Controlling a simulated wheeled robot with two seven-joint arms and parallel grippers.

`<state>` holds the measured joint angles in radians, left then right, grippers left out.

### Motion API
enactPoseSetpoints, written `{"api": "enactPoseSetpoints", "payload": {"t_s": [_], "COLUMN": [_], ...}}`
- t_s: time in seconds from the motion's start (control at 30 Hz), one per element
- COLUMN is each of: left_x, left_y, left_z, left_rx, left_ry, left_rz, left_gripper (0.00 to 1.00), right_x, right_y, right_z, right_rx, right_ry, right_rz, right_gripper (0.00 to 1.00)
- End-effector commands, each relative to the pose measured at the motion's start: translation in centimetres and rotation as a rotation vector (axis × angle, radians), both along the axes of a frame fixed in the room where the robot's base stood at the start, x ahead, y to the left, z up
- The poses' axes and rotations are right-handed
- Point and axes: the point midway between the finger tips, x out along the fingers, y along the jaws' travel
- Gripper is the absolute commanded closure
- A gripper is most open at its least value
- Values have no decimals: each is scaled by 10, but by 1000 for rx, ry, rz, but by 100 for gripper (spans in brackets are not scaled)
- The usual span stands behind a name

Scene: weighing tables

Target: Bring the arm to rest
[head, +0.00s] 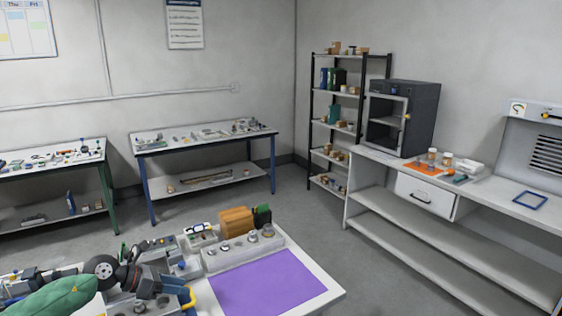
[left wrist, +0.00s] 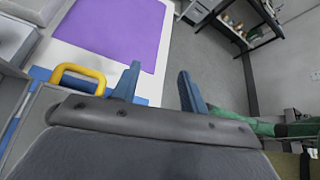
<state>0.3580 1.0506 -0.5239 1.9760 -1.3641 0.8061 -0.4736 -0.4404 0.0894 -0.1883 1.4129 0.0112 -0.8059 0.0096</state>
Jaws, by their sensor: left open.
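My left arm comes in from the lower left in the head view. Its gripper (head: 160,284) is over the left part of the near white table (head: 325,293). In the left wrist view the two blue fingers of this gripper (left wrist: 159,76) stand apart with nothing between them. The purple mat (head: 268,284) lies flat on the near table, to the right of the gripper; it also shows in the left wrist view (left wrist: 115,28). My right gripper is not in view.
A yellow handle (left wrist: 80,72) stands close beside the left finger in the left wrist view. A grey block with several metal weights (head: 240,252) and an orange-brown box (head: 236,221) are behind the mat. Open floor (head: 375,265) lies right of the table.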

Motion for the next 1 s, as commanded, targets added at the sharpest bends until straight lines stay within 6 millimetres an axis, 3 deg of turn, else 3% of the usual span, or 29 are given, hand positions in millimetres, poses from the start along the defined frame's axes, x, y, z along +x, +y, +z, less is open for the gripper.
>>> {"api": "enactPoseSetpoints", "payload": {"t_s": [0.03, 0.1, 0.23, 0.37, 0.53, 0.77, 0.87, 1.0], "left_x": [-5, -9, -15, -20, -28, -56, -79, -125], "left_y": [-27, -55, -88, -100, -92, -62, -50, -41], "left_z": [2, 11, 27, 38, 33, -15, -48, -98], "left_rx": [-123, -290, -590, -874, -1213, -1582, -1703, -1823], "left_ry": [13, 31, 94, 186, 346, 613, 744, 938], "left_rz": [35, 96, 238, 409, 677, 1112, 1326, 1647], "left_gripper": [56, 56, 56, 56, 56, 56, 56, 56], "right_x": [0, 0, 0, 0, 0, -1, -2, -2], "right_y": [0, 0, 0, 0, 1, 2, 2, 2], "right_z": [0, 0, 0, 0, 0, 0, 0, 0], "right_rx": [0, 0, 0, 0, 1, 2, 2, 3], "right_ry": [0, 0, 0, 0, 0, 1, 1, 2], "right_rz": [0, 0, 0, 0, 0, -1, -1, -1], "right_gripper": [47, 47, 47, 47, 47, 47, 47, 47]}}
